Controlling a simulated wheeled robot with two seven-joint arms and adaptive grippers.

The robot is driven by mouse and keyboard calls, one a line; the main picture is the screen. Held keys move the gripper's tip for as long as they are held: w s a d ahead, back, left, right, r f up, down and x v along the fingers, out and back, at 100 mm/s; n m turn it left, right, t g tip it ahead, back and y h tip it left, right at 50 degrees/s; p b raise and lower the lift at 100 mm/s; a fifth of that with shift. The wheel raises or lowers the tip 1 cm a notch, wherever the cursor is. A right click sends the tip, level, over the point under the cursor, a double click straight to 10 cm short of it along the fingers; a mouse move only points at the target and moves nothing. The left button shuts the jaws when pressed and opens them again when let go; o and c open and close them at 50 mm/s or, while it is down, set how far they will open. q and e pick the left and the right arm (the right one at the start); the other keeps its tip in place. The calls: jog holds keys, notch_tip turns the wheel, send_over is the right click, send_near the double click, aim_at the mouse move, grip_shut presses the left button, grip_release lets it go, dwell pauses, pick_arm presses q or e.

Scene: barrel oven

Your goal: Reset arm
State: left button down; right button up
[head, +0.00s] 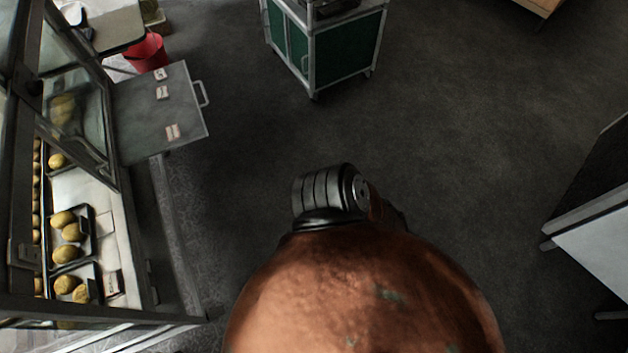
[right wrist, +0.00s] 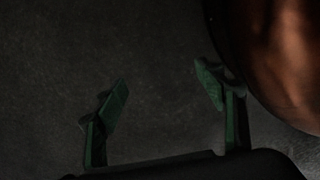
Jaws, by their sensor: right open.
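My right gripper (right wrist: 161,84) shows in the right wrist view. Its two green fingers are spread apart with nothing between them, over dark floor. A rounded copper-brown surface fills the upper right of that view, close beside the right finger. In the head view a dark ringed arm joint of mine stands at the centre, behind a large rounded copper-brown surface. Neither gripper can be made out in the head view. My left gripper is not in view.
A glass display case (head: 125,230) with trays of yellow buns (head: 64,220) stands at left, with a grey hinged panel (head: 160,110) sticking out. A red bucket (head: 146,52), green cart (head: 335,50) and grey-white unit (head: 597,232) stand around open dark floor (head: 460,120).

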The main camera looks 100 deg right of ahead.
jog(key=shift+s+a+f+m+g, duration=0.2)
jog(key=shift+s+a, duration=0.1)
jog(key=shift+s, duration=0.3)
jog(key=shift+s+a+f+m+g, duration=0.1)
jog(key=shift+s+a+m, duration=0.15)
jog(key=shift+s, duration=0.3)
